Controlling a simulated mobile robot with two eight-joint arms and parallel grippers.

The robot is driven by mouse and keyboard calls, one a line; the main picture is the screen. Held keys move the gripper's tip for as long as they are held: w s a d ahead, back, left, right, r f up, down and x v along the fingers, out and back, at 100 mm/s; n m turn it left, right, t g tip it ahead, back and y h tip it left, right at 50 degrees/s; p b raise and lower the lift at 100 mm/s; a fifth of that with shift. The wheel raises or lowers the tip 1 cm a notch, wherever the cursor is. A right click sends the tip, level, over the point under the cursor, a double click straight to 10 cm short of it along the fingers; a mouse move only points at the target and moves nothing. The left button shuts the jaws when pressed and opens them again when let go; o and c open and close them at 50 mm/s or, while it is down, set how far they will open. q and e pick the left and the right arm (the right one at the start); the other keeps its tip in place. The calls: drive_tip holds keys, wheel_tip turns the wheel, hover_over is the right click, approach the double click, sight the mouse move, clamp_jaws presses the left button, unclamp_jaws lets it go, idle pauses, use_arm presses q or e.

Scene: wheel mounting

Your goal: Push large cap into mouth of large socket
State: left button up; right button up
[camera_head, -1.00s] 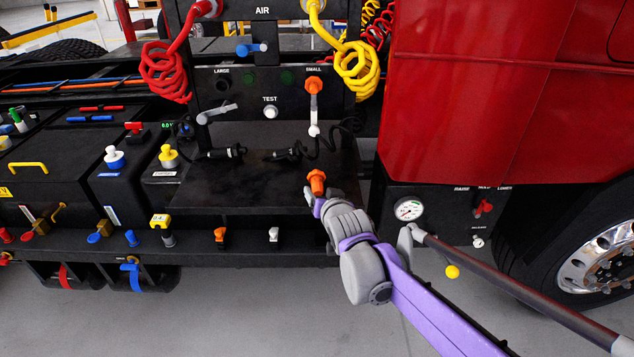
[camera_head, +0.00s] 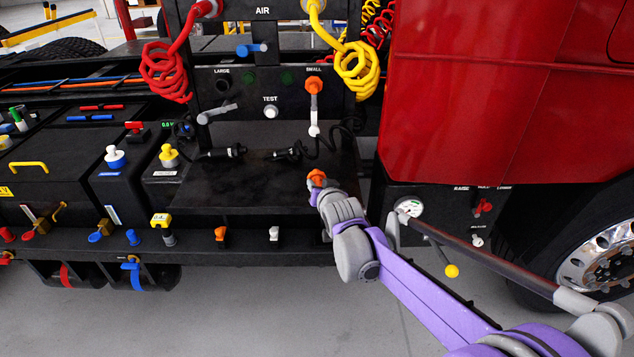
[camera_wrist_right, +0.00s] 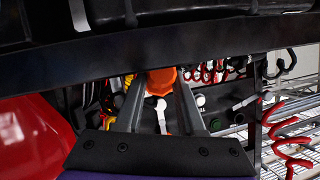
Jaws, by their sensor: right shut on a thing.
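My right gripper (camera_head: 316,189) is shut on an orange cap (camera_head: 317,178), which I take as the large cap. It holds the cap above the front right edge of the black shelf, below the panel. In the right wrist view the cap (camera_wrist_right: 160,80) sits between the two grey fingers of the gripper (camera_wrist_right: 158,88). The large socket (camera_head: 222,85) is a dark round hole under the LARGE label, up and left of the held cap and well apart from it. No cap shows in its mouth. My left gripper is not in view.
Another orange cap (camera_head: 314,85) sits under the SMALL label. A grey lever (camera_head: 217,113) juts out below the large socket, and a white TEST knob (camera_head: 270,112) is beside it. Black cables (camera_head: 222,153) lie on the shelf (camera_head: 240,190). Red (camera_head: 163,75) and yellow (camera_head: 358,68) coiled hoses hang alongside.

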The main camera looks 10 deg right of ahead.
sight(319, 184)
clamp_jaws()
wheel_tip(319, 184, up, 10)
drive_tip(key=shift+p, duration=0.3)
drive_tip(key=shift+o, duration=1.9)
unclamp_jaws()
clamp_jaws()
